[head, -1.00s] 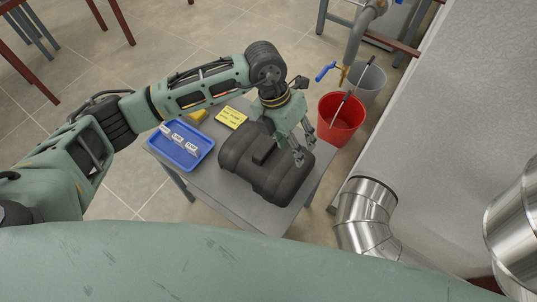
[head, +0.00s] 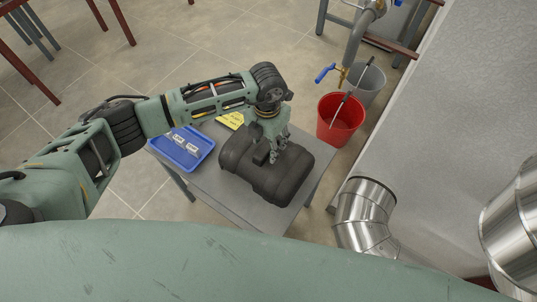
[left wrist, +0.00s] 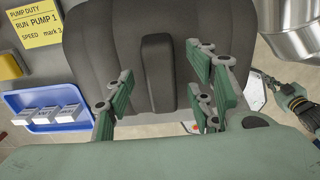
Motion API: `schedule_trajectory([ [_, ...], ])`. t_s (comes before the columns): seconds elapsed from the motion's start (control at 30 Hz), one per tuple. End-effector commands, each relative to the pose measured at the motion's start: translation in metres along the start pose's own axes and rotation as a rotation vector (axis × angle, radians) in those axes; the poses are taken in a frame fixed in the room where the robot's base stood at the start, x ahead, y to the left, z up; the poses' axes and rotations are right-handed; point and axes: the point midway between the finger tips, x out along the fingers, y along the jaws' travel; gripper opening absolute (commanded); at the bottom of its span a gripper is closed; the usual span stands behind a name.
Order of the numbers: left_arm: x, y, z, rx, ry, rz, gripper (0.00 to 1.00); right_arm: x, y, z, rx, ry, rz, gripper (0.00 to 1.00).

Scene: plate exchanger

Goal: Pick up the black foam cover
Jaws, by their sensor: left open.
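The black foam cover (head: 288,182) lies on a small grey table, a dark rounded block with a raised ridge handle on top. My left gripper (head: 274,152) is over the cover with its fingers pointing down near the ridge. In the left wrist view the cover (left wrist: 100,45) fills the upper middle, and its ridge (left wrist: 158,70) stands between the open, spread fingers of the left gripper (left wrist: 160,98). Gaps show on both sides of the ridge. What looks like my right gripper (left wrist: 292,100) shows at the right edge of the left wrist view; its jaws are unclear.
On the grey table (head: 215,190) a blue tray (head: 205,160) with small white labelled blocks is left of the cover. A yellow note (head: 232,120) lies behind it. A red bucket (head: 340,125), a grey bucket (head: 368,85) and a shiny metal pipe (head: 365,215) stand to the right.

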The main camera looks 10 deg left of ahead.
Motion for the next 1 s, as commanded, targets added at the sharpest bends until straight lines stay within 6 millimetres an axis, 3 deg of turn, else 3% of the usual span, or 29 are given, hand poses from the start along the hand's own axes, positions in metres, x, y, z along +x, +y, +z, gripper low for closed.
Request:
schedule_trajectory([
  [0.17,0.0001,-0.0001,0.0000,0.000,0.000,0.000,0.48,0.0002,-0.0025,-0.0004,0.001,0.001,-0.003,0.00],
  [0.7,-0.0003,0.0001,0.0000,0.000,0.000,0.000,0.01,0.0002,-0.0031,-0.0005,0.000,0.001,-0.004,0.00],
  [1.0,-0.0008,0.0001,0.0003,0.000,-0.001,0.000,0.00,0.0001,-0.0028,-0.0004,-0.001,0.001,-0.003,0.00],
])
